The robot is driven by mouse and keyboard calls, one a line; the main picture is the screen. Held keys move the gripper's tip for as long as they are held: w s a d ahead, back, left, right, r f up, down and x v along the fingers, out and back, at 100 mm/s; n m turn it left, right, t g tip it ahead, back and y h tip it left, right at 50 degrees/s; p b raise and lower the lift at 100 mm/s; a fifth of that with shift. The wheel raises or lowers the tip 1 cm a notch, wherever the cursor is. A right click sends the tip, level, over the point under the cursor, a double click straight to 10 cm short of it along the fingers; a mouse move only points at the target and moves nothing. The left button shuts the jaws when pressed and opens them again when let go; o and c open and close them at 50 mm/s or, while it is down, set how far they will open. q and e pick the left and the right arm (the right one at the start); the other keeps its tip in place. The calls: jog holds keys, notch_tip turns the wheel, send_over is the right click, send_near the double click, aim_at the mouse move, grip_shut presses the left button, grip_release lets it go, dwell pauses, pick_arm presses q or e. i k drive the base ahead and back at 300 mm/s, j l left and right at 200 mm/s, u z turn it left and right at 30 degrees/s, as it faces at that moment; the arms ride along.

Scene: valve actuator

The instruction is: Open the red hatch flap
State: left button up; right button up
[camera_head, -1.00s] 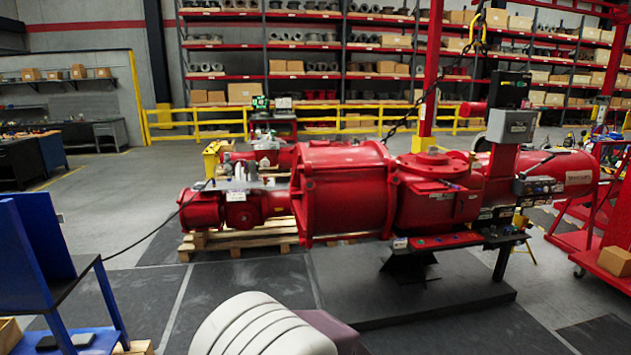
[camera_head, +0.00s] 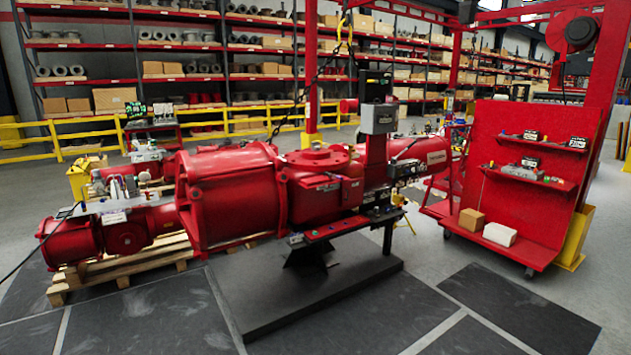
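The large red valve actuator (camera_head: 230,192) lies horizontally on a dark stand in the middle of the head view. Its squarish red housing (camera_head: 325,192) has a round flanged top and stands right of the big cylinder. I cannot single out the red hatch flap at this distance, nor tell whether it is open or shut. Neither of my grippers shows in the view.
A dark base plate (camera_head: 310,300) lies under the actuator. A wooden pallet (camera_head: 135,267) is at left. A red wheeled cart (camera_head: 520,185) with shelves and boxes stands at right. A hoist chain (camera_head: 300,100) hangs above. The floor in front is clear.

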aim_at(323, 177)
jog(key=i, duration=0.9)
jog(key=i+u, duration=0.1)
jog(key=i, duration=0.35)
jog(key=i+l, duration=0.15)
jog(key=i, duration=0.35)
jog(key=i+l+u, duration=0.15)
jog(key=i, duration=0.75)
jog(key=i+l+u, duration=0.15)
jog(key=i, duration=0.3)
jog(key=i+l, duration=0.25)
jog(key=i, duration=0.2)
jog(key=u, duration=0.05)
